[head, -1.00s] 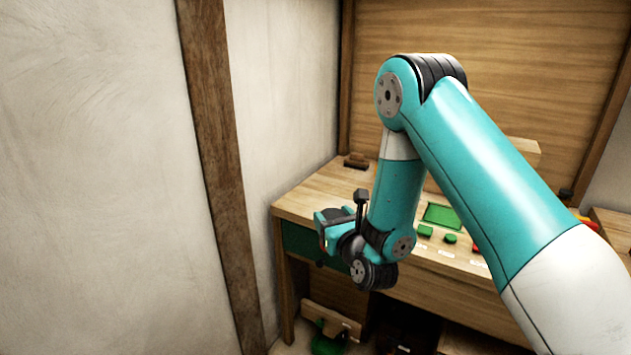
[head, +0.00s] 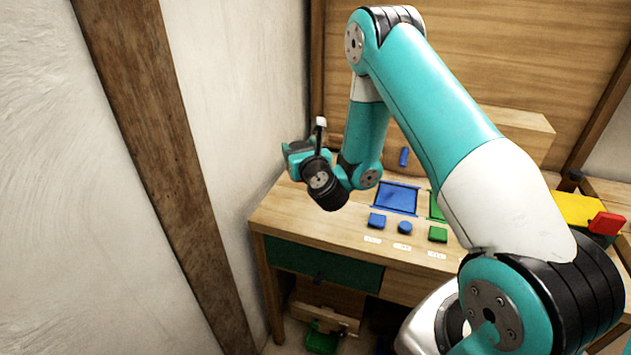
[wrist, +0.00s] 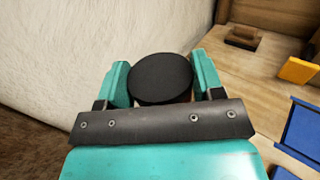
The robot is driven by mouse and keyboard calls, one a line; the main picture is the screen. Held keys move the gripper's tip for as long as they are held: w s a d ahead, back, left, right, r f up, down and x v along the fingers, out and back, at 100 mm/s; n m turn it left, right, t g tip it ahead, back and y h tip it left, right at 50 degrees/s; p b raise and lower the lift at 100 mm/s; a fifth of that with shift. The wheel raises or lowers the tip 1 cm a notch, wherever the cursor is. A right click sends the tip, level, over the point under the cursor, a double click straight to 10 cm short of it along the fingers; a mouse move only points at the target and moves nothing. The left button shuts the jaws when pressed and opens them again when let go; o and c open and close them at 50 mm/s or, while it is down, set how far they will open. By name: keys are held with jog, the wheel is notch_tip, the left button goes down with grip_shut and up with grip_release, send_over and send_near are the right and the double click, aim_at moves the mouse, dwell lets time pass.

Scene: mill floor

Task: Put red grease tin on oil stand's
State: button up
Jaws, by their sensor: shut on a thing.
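My gripper (wrist: 161,78) is shut on a round, flat, dark-topped thing (wrist: 160,80), with one teal finger on each side of it. Its side barely shows, so I cannot tell from this view whether it is the red grease tin. In the head view my gripper (head: 297,154) is above the left back part of the bench, near the white wall; what it holds is hidden there. I cannot pick out an oil stand in either view.
The wooden bench (head: 285,225) carries a blue tray (head: 396,198), a blue square block (head: 377,220), a blue round piece (head: 404,228) and a green block (head: 438,234). A red thing (head: 607,223) is at the right. A dark wooden post (head: 150,130) stands left.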

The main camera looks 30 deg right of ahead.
jog(key=d+r+m+h+p, duration=0.1)
jog(key=d+r+h+p, duration=0.1)
jog(key=d+r, duration=0.3)
jog(key=f+b, duration=0.5)
jog(key=f, duration=0.1)
jog(key=d+f+b, duration=0.1)
jog(key=f+b, duration=0.5)
jog(key=f, duration=0.1)
jog(key=d+f+b, duration=0.1)
jog(key=f+b, duration=0.5)
jog(key=f, duration=0.1)
jog(key=shift+w+d+f, duration=0.1)
jog(key=shift+w+f, duration=0.05)
jog(key=shift+w, duration=0.15)
jog(key=o, duration=1.3)
jog(key=shift+s, duration=0.1)
